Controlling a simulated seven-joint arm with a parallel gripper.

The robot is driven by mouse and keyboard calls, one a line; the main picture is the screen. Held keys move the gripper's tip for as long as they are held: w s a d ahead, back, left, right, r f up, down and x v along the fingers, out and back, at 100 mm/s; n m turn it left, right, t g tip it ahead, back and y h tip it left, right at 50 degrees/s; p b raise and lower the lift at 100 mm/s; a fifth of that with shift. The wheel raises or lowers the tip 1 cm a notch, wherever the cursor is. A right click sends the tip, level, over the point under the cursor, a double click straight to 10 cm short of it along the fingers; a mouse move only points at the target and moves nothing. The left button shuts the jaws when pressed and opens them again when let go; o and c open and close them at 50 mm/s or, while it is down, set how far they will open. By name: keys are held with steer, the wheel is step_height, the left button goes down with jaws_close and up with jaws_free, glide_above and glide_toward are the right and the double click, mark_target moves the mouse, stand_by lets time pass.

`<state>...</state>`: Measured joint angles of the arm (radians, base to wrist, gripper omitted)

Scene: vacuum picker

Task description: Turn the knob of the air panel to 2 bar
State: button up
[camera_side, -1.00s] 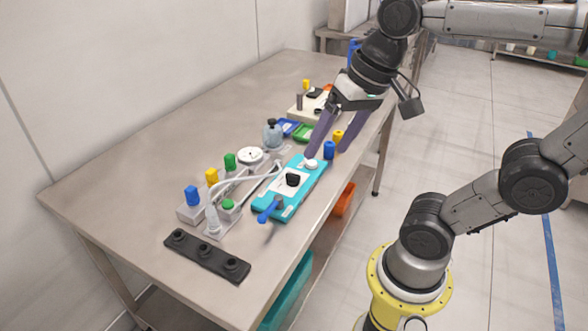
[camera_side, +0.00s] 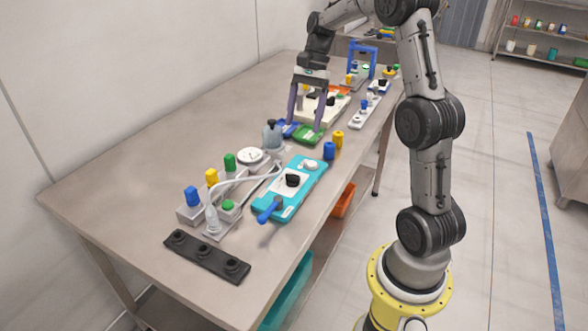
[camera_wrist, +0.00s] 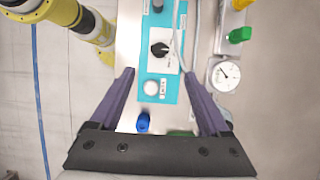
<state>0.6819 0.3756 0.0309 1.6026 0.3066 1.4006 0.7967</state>
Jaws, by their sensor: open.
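The teal air panel (camera_side: 265,204) lies on the table in the side view, with a black knob (camera_side: 293,180) on a white plate, a white round button (camera_side: 312,165) and a blue lever (camera_side: 270,210). In the wrist view the knob (camera_wrist: 160,49) sits on its plate beyond my fingertips, and the white button (camera_wrist: 151,88) lies between the fingers. The pressure gauge (camera_side: 250,155) stands beside the panel; its dial (camera_wrist: 224,75) also shows in the wrist view, too small to read. My gripper (camera_side: 304,125) is open and empty, above the table beyond the panel's far end.
A bottle (camera_side: 271,135) stands close to the gripper. Blue (camera_side: 329,150) and yellow (camera_side: 338,139) cylinders stand near the table edge. A white tube curves beside the panel. Table left of the fittings is clear.

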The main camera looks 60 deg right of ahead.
mark_target(293, 174)
steer(key=x, duration=1.3)
steer(key=shift+a+f, duration=0.1)
steer(key=shift+f, duration=0.15)
jaws_close()
steer(key=shift+n, duration=0.3)
steer(key=n, duration=0.1)
steer(key=n+g, duration=0.1)
steer(key=n, duration=0.1)
steer(key=shift+w+n+g+h, duration=0.1)
steer(key=shift+n+g+h, duration=0.2)
steer(key=shift+w+a+n+g+h, duration=0.1)
steer(key=shift+n+g+h, duration=0.2)
steer(key=shift+n, duration=0.85)
steer(key=shift+n+g+h, duration=0.1)
steer(key=shift+n+g, duration=0.3)
steer(key=shift+n, duration=0.75)
